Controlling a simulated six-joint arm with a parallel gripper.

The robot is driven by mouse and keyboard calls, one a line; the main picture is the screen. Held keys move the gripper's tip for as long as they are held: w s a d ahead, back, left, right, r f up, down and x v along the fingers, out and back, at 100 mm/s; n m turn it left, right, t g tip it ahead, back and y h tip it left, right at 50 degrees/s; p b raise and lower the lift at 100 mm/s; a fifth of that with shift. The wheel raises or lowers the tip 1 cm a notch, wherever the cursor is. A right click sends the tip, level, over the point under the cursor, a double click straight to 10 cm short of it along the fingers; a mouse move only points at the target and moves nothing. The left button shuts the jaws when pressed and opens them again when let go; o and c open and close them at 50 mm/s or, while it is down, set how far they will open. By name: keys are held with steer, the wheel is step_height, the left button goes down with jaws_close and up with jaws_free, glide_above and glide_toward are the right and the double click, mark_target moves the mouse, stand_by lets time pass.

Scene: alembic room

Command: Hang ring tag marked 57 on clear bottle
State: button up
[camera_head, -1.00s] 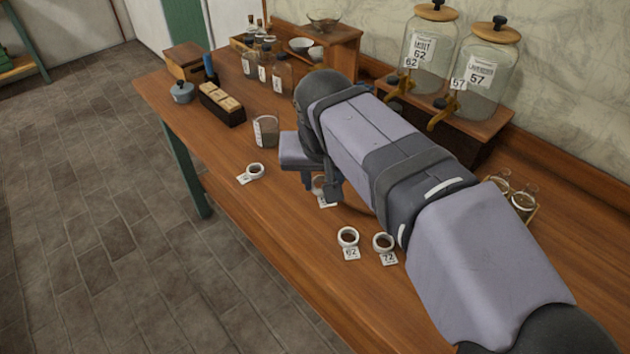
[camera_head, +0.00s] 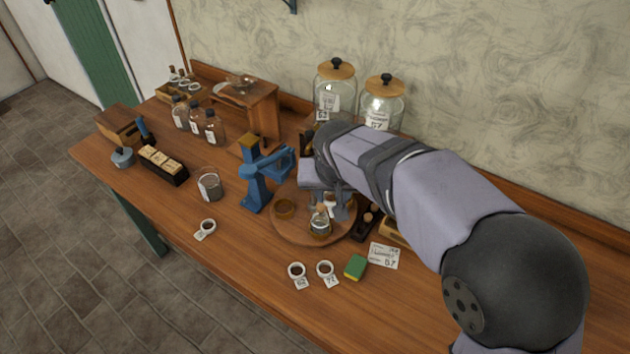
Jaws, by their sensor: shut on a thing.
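My gripper (camera_head: 338,212) points down over the round wooden board and is shut on a small white ring tag (camera_head: 330,200). The tag's number is too small to read. A small clear bottle (camera_head: 320,226) with yellowish contents stands upright on the board, just in front of and left of the fingers. The held tag is close behind the bottle's top; I cannot tell whether they touch. Ring tags marked 62 (camera_head: 298,275) and apparently 72 (camera_head: 326,273) lie at the front of the table. Another ring tag (camera_head: 206,228) lies further left, its mark unreadable.
The round board (camera_head: 283,229) also bears a brown round item (camera_head: 285,207). A blue stand (camera_head: 257,185) rises close left of the gripper. A green sponge (camera_head: 355,267) and a card ending in 57 (camera_head: 384,256) lie in front. Two big lidded jars (camera_head: 381,105) stand behind.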

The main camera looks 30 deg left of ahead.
steer(key=p, duration=0.2)
steer(key=n+g+y, duration=0.1)
steer(key=n, duration=0.3)
glide_above(322, 211)
steer(key=shift+s+d+f, duration=0.1)
steer(key=shift+f, duration=0.95)
steer(key=shift+f+b, duration=0.2)
steer(key=shift+b, duration=0.15)
steer(key=shift+f+b, duration=3.1)
steer(key=shift+f, duration=1.3)
